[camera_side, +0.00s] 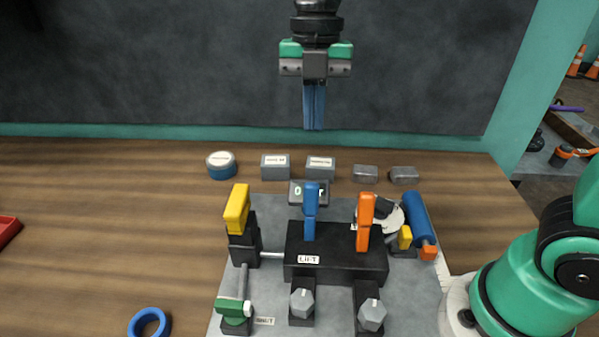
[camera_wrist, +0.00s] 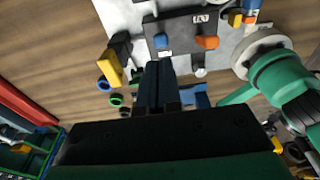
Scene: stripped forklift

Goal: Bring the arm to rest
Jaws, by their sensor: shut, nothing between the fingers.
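My gripper (camera_side: 314,128) hangs pointing straight down in the side view, high above the back of the wooden table. Its two blue fingers are together with nothing between them. In the wrist view the fingers (camera_wrist: 157,68) show as a dark closed pair in the middle. Below and in front of the gripper is the control panel (camera_side: 270,213), with a yellow lever (camera_side: 237,209), a blue lever (camera_side: 311,210) and an orange lever (camera_side: 366,222) standing up on black mounts. The gripper touches none of them.
Behind the panel stand a round blue-rimmed tin (camera_side: 221,166) and several small grey boxes (camera_side: 275,166). A blue ring (camera_side: 149,323) lies at the front left, and a red tray (camera_side: 7,231) is at the left edge. The table's left side (camera_side: 100,220) is mostly clear.

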